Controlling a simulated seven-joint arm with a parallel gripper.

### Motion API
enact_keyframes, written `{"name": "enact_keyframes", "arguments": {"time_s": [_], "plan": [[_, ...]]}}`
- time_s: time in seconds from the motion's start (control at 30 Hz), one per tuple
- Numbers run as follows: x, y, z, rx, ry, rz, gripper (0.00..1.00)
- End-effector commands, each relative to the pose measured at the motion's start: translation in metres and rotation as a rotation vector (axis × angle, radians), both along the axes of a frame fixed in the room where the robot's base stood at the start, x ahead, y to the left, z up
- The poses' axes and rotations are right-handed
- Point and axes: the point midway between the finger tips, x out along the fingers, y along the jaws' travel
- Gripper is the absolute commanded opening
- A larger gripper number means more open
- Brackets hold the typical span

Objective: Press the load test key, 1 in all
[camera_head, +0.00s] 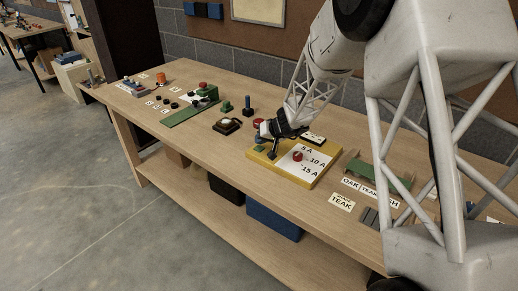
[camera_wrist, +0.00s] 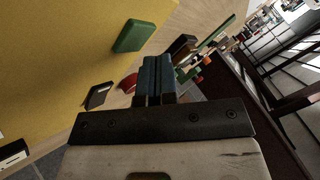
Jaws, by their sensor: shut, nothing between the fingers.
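The yellow panel (camera_head: 315,178) lies on the bench, with a white dial plate marked 5 A, 10 A and 15 A and a red knob (camera_head: 297,156). In the wrist view the yellow surface (camera_wrist: 60,60) carries a raised green key (camera_wrist: 134,36); no label on it can be read. My gripper (camera_head: 271,154) is shut and empty over the panel's left end. In the wrist view its closed fingers (camera_wrist: 158,62) point just right of the green key, apart from it in the picture.
A black-and-white part (camera_head: 313,138) is at the panel's back edge. A brown-based button (camera_head: 226,125), a green board (camera_head: 190,114) and a dark blue post (camera_head: 248,104) stand to the left. Wood labels (camera_head: 342,201) and a green tray (camera_head: 378,176) lie to the right.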

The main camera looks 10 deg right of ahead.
Motion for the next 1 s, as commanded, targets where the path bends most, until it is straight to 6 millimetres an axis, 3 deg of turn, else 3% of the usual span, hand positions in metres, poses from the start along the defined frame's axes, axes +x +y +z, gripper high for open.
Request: {"name": "enact_keyframes", "arguments": {"time_s": [1.0], "plan": [[0.0000, -0.0003, -0.0086, 0.000, 0.000, 0.000, 0.00]]}}
